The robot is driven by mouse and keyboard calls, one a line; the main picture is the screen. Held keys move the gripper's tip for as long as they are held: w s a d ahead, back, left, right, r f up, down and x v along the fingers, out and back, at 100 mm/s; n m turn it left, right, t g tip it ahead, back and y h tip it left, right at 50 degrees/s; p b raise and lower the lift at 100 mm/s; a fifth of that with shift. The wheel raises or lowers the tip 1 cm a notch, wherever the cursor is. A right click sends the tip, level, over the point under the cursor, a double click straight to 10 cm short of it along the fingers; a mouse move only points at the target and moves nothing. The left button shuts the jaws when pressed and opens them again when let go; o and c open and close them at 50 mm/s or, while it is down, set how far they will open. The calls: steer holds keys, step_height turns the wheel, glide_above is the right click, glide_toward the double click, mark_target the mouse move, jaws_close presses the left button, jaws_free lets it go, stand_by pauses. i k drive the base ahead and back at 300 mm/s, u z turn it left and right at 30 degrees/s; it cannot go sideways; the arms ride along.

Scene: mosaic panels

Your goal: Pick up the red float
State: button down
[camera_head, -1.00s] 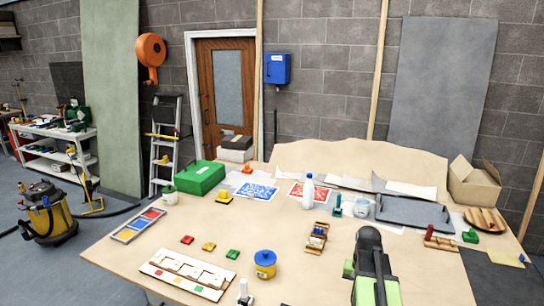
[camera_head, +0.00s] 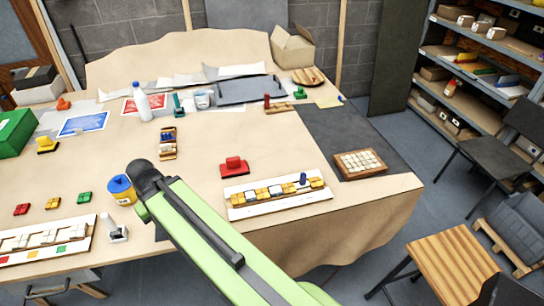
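The red float (camera_head: 234,168) is a flat red block with a raised red handle. I cannot make out my gripper's fingers in this view. Nothing touches the float.
The white tile board (camera_head: 240,211) lies in front of the float. A blue-lidded yellow pot (camera_head: 122,190) stands left of my arm. A dark mat (camera_head: 335,133) with a wooden tile tray (camera_head: 360,177) is to the right. Bare table surrounds the float's back and left.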

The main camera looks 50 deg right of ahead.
mark_target(233, 168)
steer(key=z, duration=1.15)
